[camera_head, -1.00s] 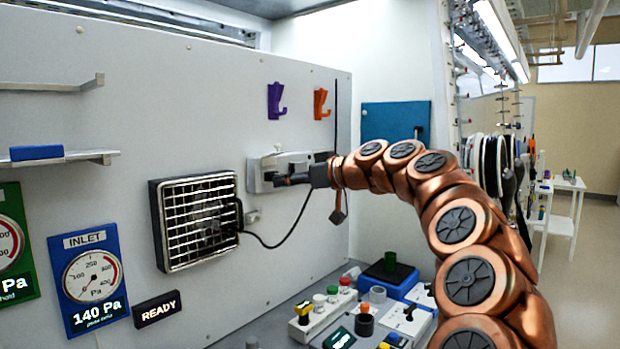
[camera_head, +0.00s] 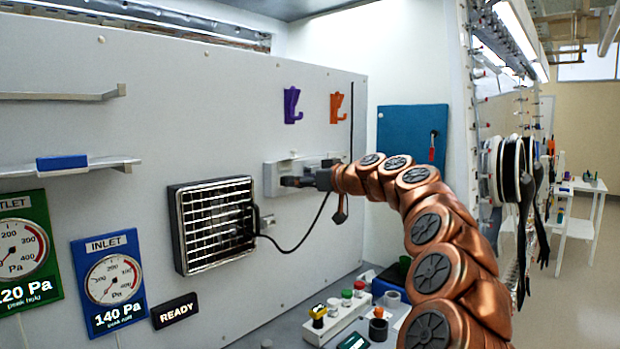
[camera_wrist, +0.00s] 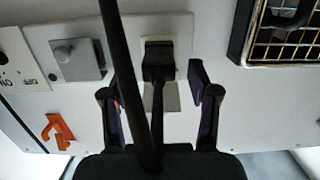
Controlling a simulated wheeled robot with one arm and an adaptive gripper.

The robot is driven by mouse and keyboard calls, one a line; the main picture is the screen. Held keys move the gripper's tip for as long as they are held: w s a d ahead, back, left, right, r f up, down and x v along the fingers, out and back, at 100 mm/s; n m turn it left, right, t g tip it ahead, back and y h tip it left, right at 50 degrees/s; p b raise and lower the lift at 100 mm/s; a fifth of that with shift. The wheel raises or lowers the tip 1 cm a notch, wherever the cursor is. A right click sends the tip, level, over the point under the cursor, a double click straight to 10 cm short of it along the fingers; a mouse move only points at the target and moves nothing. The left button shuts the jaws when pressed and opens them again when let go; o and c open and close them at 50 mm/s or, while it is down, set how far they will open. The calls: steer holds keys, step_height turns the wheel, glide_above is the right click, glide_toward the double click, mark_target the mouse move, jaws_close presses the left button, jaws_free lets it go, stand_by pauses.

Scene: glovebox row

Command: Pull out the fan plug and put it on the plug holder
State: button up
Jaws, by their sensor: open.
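The square black-framed fan (camera_head: 213,226) is fixed to the pale wall; its corner shows in the wrist view (camera_wrist: 285,35). A black cord runs from it to the pale socket unit (camera_head: 271,180), where my gripper (camera_head: 291,181) is. In the wrist view the black fan plug (camera_wrist: 158,60) sits against a pale socket plate (camera_wrist: 181,24). My gripper (camera_wrist: 158,92) is open, its fingers on either side of the plug with gaps visible. A thick dark strand crosses in front. I cannot tell for sure which fitting is the plug holder; a small grey fitting (camera_head: 268,221) is beside the fan.
A purple hook (camera_head: 292,105) and an orange hook (camera_head: 336,106) are above the socket unit. A grey square with a round knob (camera_wrist: 78,60) is beside the plug. A control box with coloured buttons (camera_head: 335,318) stands on the bench below. Gauges and shelves are at left.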

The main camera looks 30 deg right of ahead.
steer(key=shift+w, duration=0.1)
steer(key=shift+c, duration=0.4)
jaws_close()
stand_by(0.4)
